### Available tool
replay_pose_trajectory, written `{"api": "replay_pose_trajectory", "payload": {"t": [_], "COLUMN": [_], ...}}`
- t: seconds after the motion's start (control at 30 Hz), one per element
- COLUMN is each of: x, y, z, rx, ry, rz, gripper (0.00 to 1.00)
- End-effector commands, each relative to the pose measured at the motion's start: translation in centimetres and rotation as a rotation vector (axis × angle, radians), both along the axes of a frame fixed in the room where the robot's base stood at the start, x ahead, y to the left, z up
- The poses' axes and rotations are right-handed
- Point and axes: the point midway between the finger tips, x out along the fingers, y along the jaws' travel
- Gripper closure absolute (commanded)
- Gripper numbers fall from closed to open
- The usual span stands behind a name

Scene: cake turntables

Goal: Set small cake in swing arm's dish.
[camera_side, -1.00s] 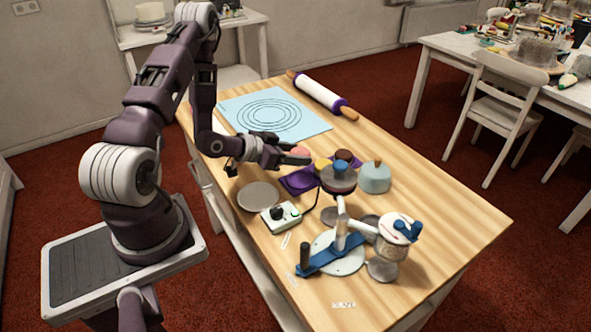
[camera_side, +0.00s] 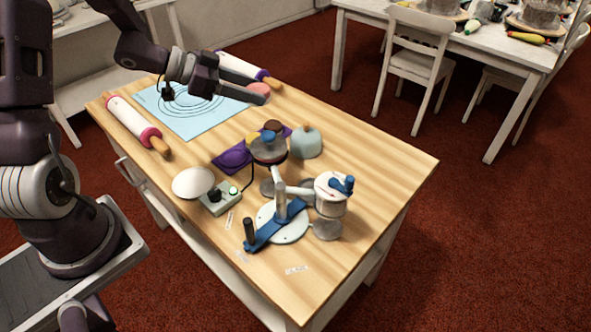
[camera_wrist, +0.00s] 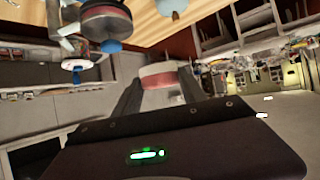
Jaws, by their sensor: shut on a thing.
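My gripper (camera_side: 258,96) is shut on a small pink cake (camera_side: 259,88) and holds it up over the far part of the table. The pink cake also shows between the two fingers in the wrist view (camera_wrist: 160,78). The swing-arm device stands nearer the front, with a white base plate (camera_side: 268,230), a blue arm (camera_side: 277,224) and white links. One link reaches a round grey part with a blue knob (camera_side: 267,137); another reaches a white drum with a blue handle (camera_side: 342,185). Grey discs (camera_side: 327,230) sit low around it. I cannot tell which part is the dish.
A purple mat (camera_side: 222,166) holds a purple cake, with yellow and brown cakes nearby. A pale blue domed item (camera_side: 306,144), a control box (camera_side: 217,204) and a white disc (camera_side: 193,183) stand around the device. Rolling pins (camera_side: 138,124) flank the blue mat (camera_side: 190,125). The table's right end is clear.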

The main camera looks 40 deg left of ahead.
Motion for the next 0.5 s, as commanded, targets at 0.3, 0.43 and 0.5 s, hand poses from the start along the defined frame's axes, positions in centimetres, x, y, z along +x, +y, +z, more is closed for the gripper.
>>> {"api": "replay_pose_trajectory", "payload": {"t": [0.3, 0.43, 0.5], "x": [-4.5, -4.6, -4.6], "y": [4.1, 4.0, 4.0], "z": [-7.9, -12.0, -14.4], "rx": [-0.009, -0.013, -0.012], "ry": [0.004, 0.006, 0.004], "rz": [-0.257, -0.261, -0.261], "gripper": [1.0, 1.0, 1.0]}}
